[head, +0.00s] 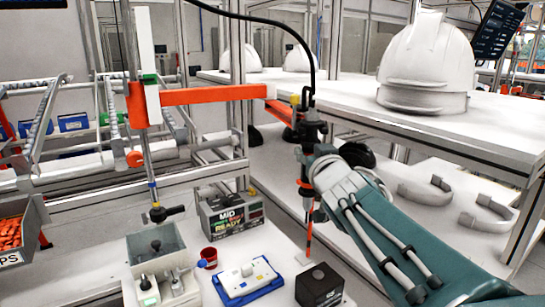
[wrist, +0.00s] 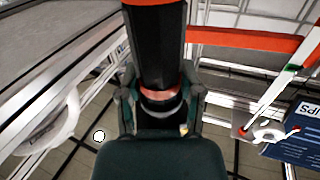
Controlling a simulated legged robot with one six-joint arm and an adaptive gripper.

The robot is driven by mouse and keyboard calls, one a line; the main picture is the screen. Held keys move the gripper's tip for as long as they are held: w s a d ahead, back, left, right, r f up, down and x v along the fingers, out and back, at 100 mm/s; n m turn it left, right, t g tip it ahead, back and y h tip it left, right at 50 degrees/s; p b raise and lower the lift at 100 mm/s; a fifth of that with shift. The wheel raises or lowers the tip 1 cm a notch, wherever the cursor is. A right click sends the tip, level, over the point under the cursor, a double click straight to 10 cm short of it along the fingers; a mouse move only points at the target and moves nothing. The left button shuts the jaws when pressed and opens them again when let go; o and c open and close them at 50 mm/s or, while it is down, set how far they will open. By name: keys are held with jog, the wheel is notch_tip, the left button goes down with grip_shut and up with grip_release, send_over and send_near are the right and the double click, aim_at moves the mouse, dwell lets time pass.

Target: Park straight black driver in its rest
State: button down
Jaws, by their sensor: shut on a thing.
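The straight black driver (head: 306,172) hangs upright from a black cable, with its thin bit pointing down over the white bench. It also shows in the wrist view (wrist: 155,45), running up between my fingers, with a coppery band near them. My gripper (head: 312,152) is shut around its upper body; in the wrist view my gripper (wrist: 160,98) has a finger on each side of it. A small black block (head: 320,286) sits on the bench below and slightly right of the bit, apart from it. I cannot tell whether this block is the rest.
An orange beam (head: 215,94) crosses behind the driver. Left of the block are a blue-edged white tray (head: 247,280), a red cup (head: 208,257), a grey bin (head: 157,245) and a labelled battery-like box (head: 231,215). A white helmet shell (head: 428,65) stands on the right shelf.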

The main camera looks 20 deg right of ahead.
jog(key=w+d, duration=0.4)
jog(key=w, duration=0.1)
dwell(0.5)
jog(key=shift+c, duration=0.8)
grip_release()
jog(key=shift+o, duration=0.8)
jog(key=shift+s, duration=0.15)
